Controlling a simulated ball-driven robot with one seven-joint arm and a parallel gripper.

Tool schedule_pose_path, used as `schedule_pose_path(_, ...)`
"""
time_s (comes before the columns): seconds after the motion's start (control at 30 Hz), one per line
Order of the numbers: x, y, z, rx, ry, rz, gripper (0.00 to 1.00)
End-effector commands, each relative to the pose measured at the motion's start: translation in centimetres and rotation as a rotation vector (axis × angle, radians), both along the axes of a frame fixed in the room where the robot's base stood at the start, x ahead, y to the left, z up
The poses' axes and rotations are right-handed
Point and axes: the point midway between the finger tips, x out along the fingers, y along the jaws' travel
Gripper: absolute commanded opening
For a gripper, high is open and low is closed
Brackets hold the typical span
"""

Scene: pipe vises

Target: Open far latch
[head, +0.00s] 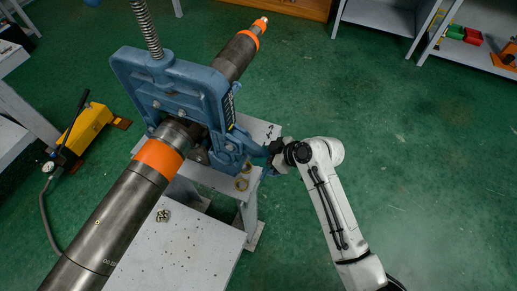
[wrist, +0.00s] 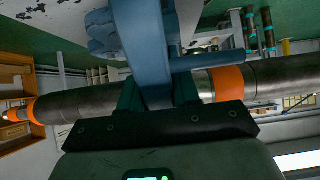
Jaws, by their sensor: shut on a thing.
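The blue pipe vise (head: 180,90) stands on a grey metal stand and has a long dark pipe (head: 110,220) with orange bands running through it. A blue latch (head: 245,147) sticks out from the vise's right side. My gripper (head: 273,154) is at this latch, at the vise's right side. In the wrist view the blue latch (wrist: 145,45) runs down between the two fingers of my gripper (wrist: 158,95), which are shut on it. The pipe (wrist: 95,103) passes behind it. The latch's joint with the vise is partly hidden in the head view.
The grey stand (head: 190,250) with small nuts on it lies below the pipe. A yellow pump (head: 88,127) with a hose sits on the green floor at left. Shelves (head: 380,17) stand at the back right. The floor at right is clear.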

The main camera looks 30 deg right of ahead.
Motion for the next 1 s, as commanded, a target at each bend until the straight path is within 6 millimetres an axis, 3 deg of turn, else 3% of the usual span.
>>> schedule_pose_path(0.13, -0.10, -0.13, 0.88, -0.031, 0.042, -0.001, 0.00)
schedule_pose_path(0.73, -0.20, -0.19, 0.83, -0.054, 0.073, 0.001, 0.00)
schedule_pose_path(0.77, -0.20, -0.19, 0.83, -0.054, 0.073, 0.001, 0.33)
schedule_pose_path(1.0, -0.22, -0.18, 0.81, -0.053, 0.074, 0.000, 0.52)
